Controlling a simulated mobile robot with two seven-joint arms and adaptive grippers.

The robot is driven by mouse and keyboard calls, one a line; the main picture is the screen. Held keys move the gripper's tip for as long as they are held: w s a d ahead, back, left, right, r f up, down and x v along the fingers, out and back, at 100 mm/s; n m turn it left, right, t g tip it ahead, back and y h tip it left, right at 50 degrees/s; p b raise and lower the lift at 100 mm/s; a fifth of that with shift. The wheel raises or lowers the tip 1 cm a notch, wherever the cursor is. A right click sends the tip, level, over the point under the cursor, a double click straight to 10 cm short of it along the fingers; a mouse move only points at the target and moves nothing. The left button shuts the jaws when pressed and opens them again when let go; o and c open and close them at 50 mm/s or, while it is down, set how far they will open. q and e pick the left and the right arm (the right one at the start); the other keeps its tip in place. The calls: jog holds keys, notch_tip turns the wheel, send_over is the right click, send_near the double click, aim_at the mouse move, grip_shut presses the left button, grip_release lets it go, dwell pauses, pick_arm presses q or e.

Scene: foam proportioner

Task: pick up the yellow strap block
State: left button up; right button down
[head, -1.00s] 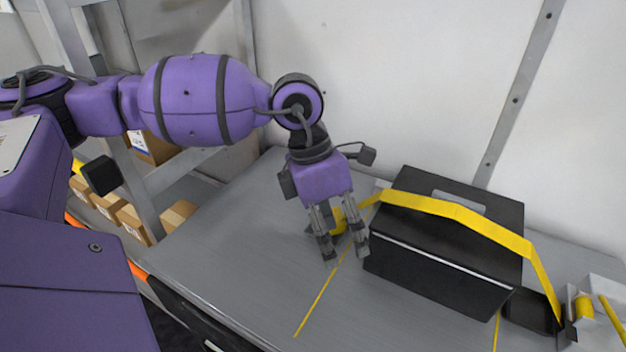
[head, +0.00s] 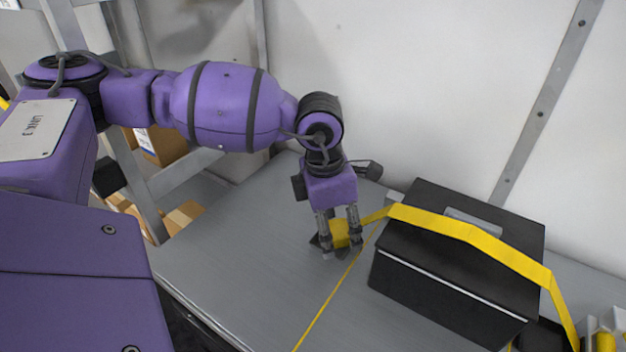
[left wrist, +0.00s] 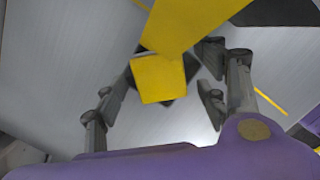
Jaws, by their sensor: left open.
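The yellow strap block (head: 341,233) sits on the grey bench, left of the black case (head: 455,255). A yellow strap (head: 465,232) runs from it over the case. My left gripper (head: 342,250) points down at the block, its fingers on either side and partly hiding it. In the left wrist view the block (left wrist: 160,78) lies between the open fingers, with the strap (left wrist: 185,25) above it in the picture. Whether any finger touches it I cannot tell. My right gripper is not in view.
A thin yellow line (head: 325,306) marks the bench (head: 235,250). The pale wall (head: 400,90) rises behind. Cardboard boxes (head: 183,216) show at the left beyond the bench. The bench is clear left of the gripper.

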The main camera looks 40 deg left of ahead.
pick_arm(q)
jog(key=shift+c, duration=0.3)
jog(key=c, duration=1.4)
jog(key=shift+o, duration=0.2)
jog(key=shift+r, duration=0.2)
